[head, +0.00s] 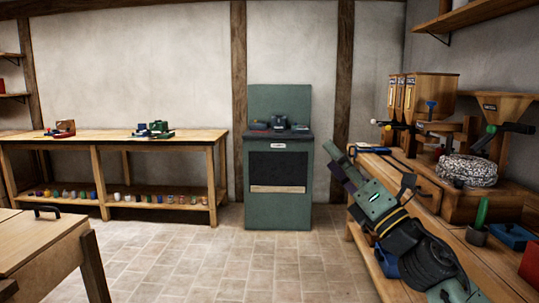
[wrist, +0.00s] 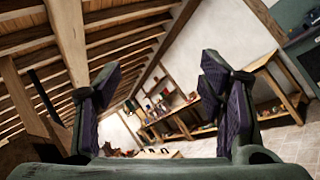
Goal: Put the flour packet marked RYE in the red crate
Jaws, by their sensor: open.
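My gripper (wrist: 158,72) is open and empty in the wrist view, its two dark purple-padded fingers far apart. In the head view it (head: 338,165) is at the upper end of my arm, in front of the right-hand bench. I cannot make out a packet marked RYE in either view. A red box-like thing (head: 531,264) is cut off by the right edge of the head view, on the right-hand bench; I cannot tell whether it is the red crate. A smaller red item (head: 62,129) is on the far left table.
The right-hand bench (head: 480,262) holds a blue box (head: 512,236), wooden hoppers (head: 428,97) and a grinding stone (head: 467,171). A green cabinet (head: 278,215) stands at the back wall. The far left table (head: 185,137) has jars on its lower shelf. The middle tiled floor (head: 215,255) is clear.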

